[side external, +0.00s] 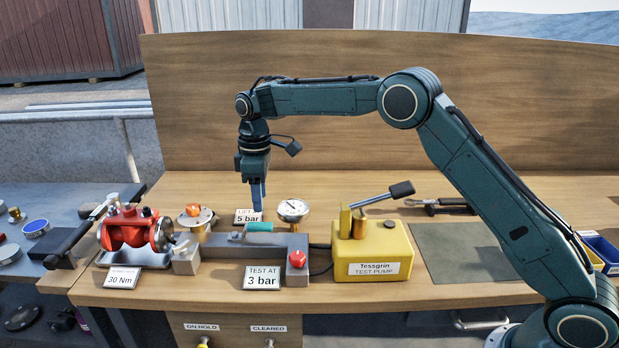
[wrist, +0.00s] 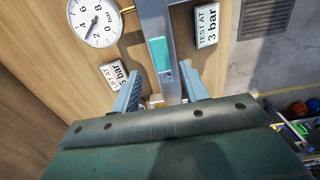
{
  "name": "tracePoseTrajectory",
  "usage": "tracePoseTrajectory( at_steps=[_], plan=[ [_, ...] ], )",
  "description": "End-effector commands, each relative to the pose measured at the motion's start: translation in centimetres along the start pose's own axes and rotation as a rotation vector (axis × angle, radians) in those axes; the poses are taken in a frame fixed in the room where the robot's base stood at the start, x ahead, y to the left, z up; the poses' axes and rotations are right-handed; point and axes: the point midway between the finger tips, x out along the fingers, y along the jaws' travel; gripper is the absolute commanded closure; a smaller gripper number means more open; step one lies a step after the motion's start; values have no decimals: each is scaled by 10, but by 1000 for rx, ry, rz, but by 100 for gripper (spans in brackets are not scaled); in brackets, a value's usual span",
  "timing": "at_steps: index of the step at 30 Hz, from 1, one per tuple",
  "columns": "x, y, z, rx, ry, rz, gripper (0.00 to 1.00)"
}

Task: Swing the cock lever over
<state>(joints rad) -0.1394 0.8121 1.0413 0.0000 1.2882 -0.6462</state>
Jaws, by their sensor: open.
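The cock lever has a teal grip (side external: 258,226) and lies roughly level along the top of a grey test block (side external: 215,247). In the wrist view the teal grip (wrist: 158,50) shows ahead of the fingers, over the grey bar. My gripper (side external: 258,205) points down above and slightly behind the lever, apart from it. In the wrist view my gripper (wrist: 160,95) has its fingers spread, with nothing between them. The lever's pivot end is small and hard to make out.
A dial gauge (side external: 292,210) stands just right of the lever, with a red knob (side external: 297,259) in front. A yellow test pump (side external: 372,252) stands further right. A red valve (side external: 127,229) sits left. Sign cards (side external: 263,278) stand around the block.

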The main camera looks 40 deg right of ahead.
Motion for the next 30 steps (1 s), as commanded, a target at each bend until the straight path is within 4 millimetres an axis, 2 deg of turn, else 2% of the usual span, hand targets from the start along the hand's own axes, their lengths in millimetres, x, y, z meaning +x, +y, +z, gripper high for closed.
tracePoseTrajectory(
  at_steps=[27,30],
  plan=[
    [77,0,1,0,-2,-2,55],
    [76,0,0,0,0,0,55]
  ],
)
